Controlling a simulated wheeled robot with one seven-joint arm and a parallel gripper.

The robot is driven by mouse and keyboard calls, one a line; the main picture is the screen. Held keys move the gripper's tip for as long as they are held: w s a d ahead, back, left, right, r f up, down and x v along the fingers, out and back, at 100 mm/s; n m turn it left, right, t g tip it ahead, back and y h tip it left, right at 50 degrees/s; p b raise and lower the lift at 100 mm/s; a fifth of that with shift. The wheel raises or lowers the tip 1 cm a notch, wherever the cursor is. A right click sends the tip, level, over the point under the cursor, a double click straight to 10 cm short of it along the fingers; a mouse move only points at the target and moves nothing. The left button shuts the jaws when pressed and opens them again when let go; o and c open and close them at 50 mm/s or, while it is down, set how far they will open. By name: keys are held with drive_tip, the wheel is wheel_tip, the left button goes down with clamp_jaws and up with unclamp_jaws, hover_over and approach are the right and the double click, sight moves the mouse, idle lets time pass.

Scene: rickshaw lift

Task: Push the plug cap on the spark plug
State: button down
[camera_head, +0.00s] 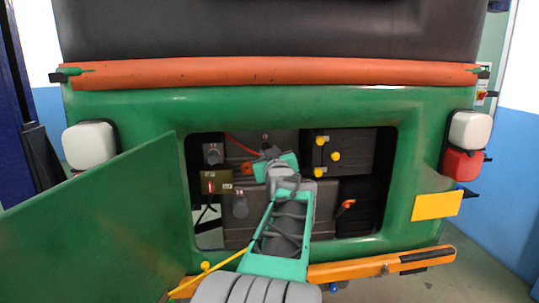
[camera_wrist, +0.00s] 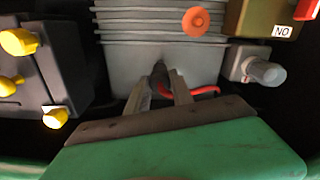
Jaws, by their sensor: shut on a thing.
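The plug cap (camera_wrist: 160,78) is a dark, narrow piece with a red cable, seen in the wrist view between my two fingers. My gripper (camera_wrist: 160,88) is shut on it, and its tip points at the grey finned engine block (camera_wrist: 120,55). In the head view my gripper (camera_head: 268,153) reaches into the open engine bay, and the red cable (camera_head: 240,146) runs up to the left from it. I cannot make out the spark plug; the cap and fingers may hide it. Whether the cap touches the block or plug I cannot tell.
A dark box with yellow caps (camera_head: 320,141) stands to the right in the bay. An orange round knob (camera_head: 247,168) is close left of my gripper. The green flap (camera_head: 100,220) stands open at left. The green bay frame (camera_head: 290,110) surrounds my arm.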

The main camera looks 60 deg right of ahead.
drive_tip(key=c, duration=1)
unclamp_jaws()
drive_tip(key=shift+c, duration=0.8)
drive_tip(key=b+v, duration=0.5)
drive_tip(key=v, duration=0.3)
drive_tip(key=shift+b, duration=0.3)
